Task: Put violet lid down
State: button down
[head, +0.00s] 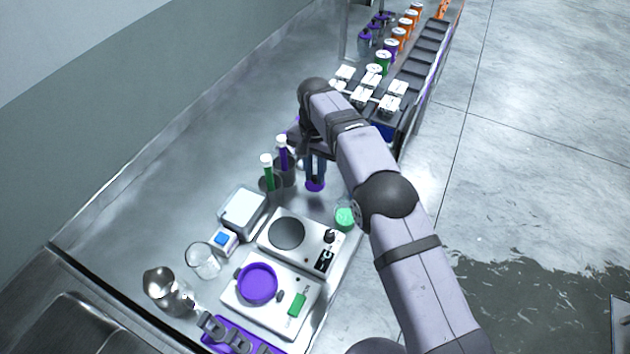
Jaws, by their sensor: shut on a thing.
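My gripper (315,177) points down over the bench, partly hidden by my own arm. It is shut on a small violet piece (315,186), which looks like the violet lid. The piece appears to be above the bench top, but its exact height is hard to tell. A larger round violet dish or lid (258,283) rests on the nearer white plate unit (240,303). A small glass with green content (345,217) stands to the lower right of my gripper.
A hot plate (305,227) lies below my gripper. Green (267,172) and violet (283,153) tubes with white caps stand close left. A square white-topped box (242,210), clear beaker (203,260) and metal jug (165,288) stand further left. Jars and trays (418,62) line the back.

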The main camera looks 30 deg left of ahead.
aim_at(315, 177)
jog(key=shift+f+p, duration=0.65)
jog(key=shift+f, duration=1.35)
jog(key=shift+f, duration=0.1)
jog(key=shift+f, duration=0.15)
jog(key=c, duration=1.6)
grip_release()
jog(key=shift+c, duration=0.2)
notch_tip(315, 177, up, 13)
jog(key=shift+f+b, duration=0.2)
jog(key=shift+b, duration=0.3)
